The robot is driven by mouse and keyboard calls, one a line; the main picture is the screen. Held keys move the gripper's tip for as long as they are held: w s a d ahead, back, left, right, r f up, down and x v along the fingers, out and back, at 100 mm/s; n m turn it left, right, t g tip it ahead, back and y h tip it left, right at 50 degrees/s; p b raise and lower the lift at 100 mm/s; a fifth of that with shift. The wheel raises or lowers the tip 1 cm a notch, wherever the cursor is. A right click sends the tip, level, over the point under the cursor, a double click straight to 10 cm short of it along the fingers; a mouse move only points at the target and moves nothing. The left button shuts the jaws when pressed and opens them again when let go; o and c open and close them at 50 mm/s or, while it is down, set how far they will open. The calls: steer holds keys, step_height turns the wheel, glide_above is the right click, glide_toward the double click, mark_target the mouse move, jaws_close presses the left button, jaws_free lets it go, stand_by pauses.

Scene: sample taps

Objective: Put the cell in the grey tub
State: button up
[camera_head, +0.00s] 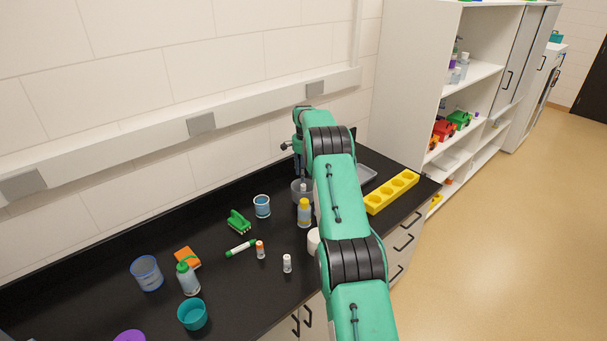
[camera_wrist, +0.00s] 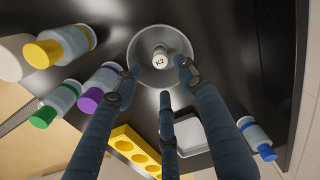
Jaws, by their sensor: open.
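The grey tub (camera_head: 297,197) stands on the black bench under my gripper, partly hidden by my arm. In the wrist view the tub (camera_wrist: 139,72) is a round grey ring. A small pale cell marked K2 (camera_wrist: 160,60) shows inside its rim, near the far side. Whether the cell rests on the tub floor is hard to tell. My gripper (camera_wrist: 162,78) is open, its dark fingers spread apart just above the tub. The fingers do not touch the cell.
A yellow-capped bottle (camera_head: 304,213) stands close in front of the tub. A yellow block with holes (camera_head: 391,192) is to the right. The back wall is close behind.

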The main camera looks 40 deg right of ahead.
stand_by(0.3)
steer(key=s+a+r+n+t, duration=0.1)
steer(key=s+a+r+n, duration=0.2)
steer(key=a+r, duration=1)
steer(key=s+a+r+n+t, duration=0.1)
steer(key=s+a+r+n, duration=0.15)
steer(key=a+r, duration=1)
steer(key=s+a+r+n, duration=0.2)
steer(key=s+a+r, duration=0.5)
steer(key=r, duration=0.3)
steer(key=s+a+r+n+t, duration=0.1)
steer(key=s+a+r+n, duration=0.15)
steer(key=s+a, duration=0.65)
steer(key=s+a+r+n+t, duration=0.1)
steer(key=s+a+r, duration=0.2)
steer(key=s+a, duration=0.55)
steer(key=s+a+f+n, duration=0.2)
steer(key=s+a+f, duration=0.1)
steer(key=s, duration=0.8)
steer(key=s+a+f+n+t, duration=0.1)
steer(key=s+a+f+n, duration=0.1)
steer(key=s, duration=1)
step_height(320, 180, down, 3)
steer(key=shift+s+a+r+t, duration=0.1)
steer(key=shift+s+a+t, duration=0.2)
steer(key=shift+a, duration=0.25)
